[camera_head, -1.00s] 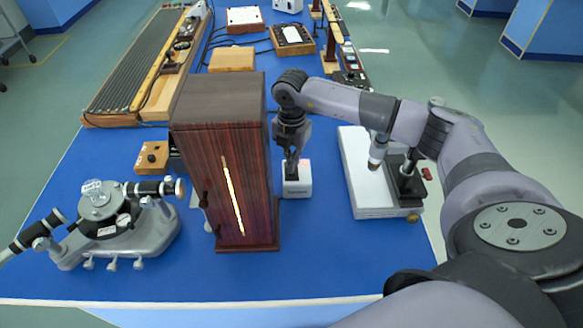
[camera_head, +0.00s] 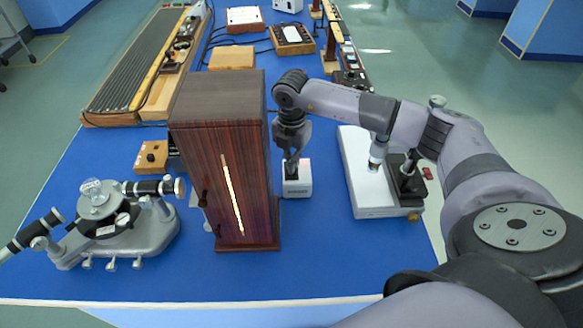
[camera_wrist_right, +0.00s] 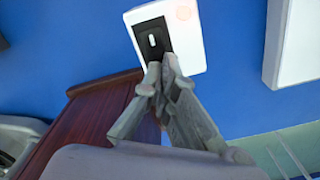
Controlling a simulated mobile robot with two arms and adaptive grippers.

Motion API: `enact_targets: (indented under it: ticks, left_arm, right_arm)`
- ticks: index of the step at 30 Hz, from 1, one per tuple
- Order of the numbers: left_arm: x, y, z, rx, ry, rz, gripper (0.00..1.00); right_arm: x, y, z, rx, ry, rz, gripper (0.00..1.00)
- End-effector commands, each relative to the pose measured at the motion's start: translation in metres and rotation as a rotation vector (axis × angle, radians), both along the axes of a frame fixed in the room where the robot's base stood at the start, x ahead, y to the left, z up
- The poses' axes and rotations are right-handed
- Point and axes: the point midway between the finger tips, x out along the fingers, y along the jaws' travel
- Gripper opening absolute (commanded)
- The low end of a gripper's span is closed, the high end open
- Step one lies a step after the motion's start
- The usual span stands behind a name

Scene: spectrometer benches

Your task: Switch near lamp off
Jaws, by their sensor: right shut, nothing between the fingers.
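The near lamp is a tall dark wooden housing (camera_head: 205,165) with a bright, glowing vertical slit (camera_head: 232,195) in its front. A small white switch box (camera_head: 297,188) stands on the blue bench just right of it. In the right wrist view, the white box (camera_wrist_right: 186,50) has a black switch plate (camera_wrist_right: 150,33) with a pale mark, and a faint orange spot beside it. My right gripper (camera_head: 291,170) is shut and empty, pointing down at the box. In the wrist view its fingertips (camera_wrist_right: 160,75) overlap the plate's near end; I cannot tell whether they touch. My left gripper is out of view.
A spectrometer (camera_head: 110,225) stands left of the housing. A white-based instrument (camera_head: 385,200) stands right of the box, under my right arm. Wooden boxes and a long ribbed device (camera_head: 135,60) lie farther back. Blue bench is bare in front of the white box.

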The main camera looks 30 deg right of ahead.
Motion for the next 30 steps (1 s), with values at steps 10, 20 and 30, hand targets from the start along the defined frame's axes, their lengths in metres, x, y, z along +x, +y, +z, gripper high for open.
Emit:
enact_targets:
  ticks: [10,20,30]
  left_arm:
    - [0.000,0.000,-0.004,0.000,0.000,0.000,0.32]
    - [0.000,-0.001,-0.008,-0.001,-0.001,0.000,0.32]
    - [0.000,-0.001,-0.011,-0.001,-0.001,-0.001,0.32]
  right_arm:
    - [0.000,0.000,-0.006,0.000,0.000,0.000,0.00]
    - [0.000,0.000,-0.011,0.000,0.000,0.000,0.00]
    - [0.000,0.000,-0.016,0.000,0.000,0.000,0.00]
